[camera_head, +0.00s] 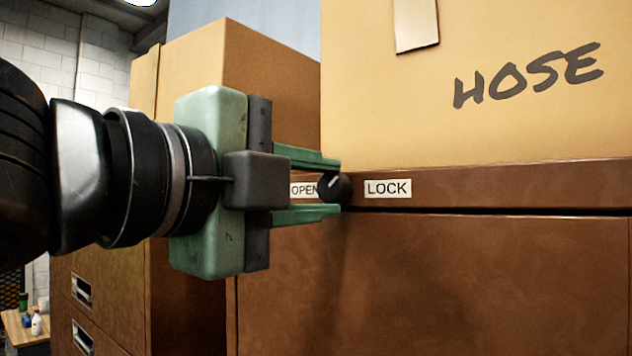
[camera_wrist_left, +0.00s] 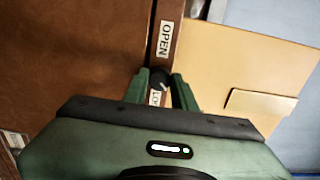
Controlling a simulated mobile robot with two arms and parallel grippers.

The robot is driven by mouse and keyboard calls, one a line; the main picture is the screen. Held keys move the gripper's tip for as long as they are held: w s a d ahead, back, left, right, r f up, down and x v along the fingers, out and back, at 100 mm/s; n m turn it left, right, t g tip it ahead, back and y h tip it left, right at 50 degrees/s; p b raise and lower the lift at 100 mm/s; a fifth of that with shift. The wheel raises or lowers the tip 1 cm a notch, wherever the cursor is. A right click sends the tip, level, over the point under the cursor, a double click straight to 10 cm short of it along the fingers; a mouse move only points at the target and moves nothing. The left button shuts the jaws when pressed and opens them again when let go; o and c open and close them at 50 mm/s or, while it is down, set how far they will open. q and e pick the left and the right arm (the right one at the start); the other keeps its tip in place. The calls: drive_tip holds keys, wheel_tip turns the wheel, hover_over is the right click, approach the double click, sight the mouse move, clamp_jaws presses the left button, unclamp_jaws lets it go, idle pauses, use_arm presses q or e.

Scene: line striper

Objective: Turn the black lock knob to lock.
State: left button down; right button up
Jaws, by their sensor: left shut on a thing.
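The black lock knob (camera_head: 334,188) sits on the brown cabinet's top rail, between the OPEN label (camera_head: 304,190) on its left and the LOCK label (camera_head: 388,188) on its right. A white mark on the knob slants up to the right. My left gripper (camera_head: 336,187) comes in from the left and is shut on the knob, one green finger above and one below. My right gripper is not in view.
A cardboard box marked HOSE (camera_head: 470,110) stands on the brown cabinet (camera_head: 450,280), just above the rail. Another cardboard box (camera_head: 265,70) stands behind my left gripper on a second brown cabinet with drawers (camera_head: 100,295). A small table with bottles (camera_head: 30,335) is at the lower left.

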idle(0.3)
use_arm(q)
drive_tip(key=c, duration=1.2)
unclamp_jaws()
drive_tip(key=shift+o, duration=0.3)
drive_tip(key=shift+w, duration=0.1)
drive_tip(key=b+v, duration=0.3)
drive_tip(key=v, duration=0.4)
drive_tip(key=shift+s+a, duration=0.2)
drive_tip(key=shift+s, duration=0.1)
